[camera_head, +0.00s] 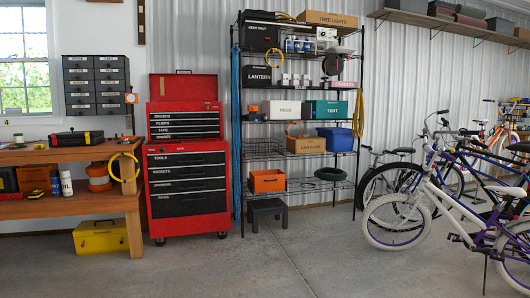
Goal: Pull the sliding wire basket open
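A dark wire basket (263,149) sits at the left of a middle level of the black wire shelf rack (300,188), beside a brown cardboard box (306,145). It is small and far off in the head view. Its front looks roughly in line with the shelf front, but I cannot tell exactly how far in or out it is. Neither of my grippers shows in this view.
A red tool chest (187,190) stands just left of the rack, and a small black stool (267,212) stands below. Bicycles (440,215) crowd the right. A wooden workbench (75,205) is at left. The concrete floor (300,260) in front is clear.

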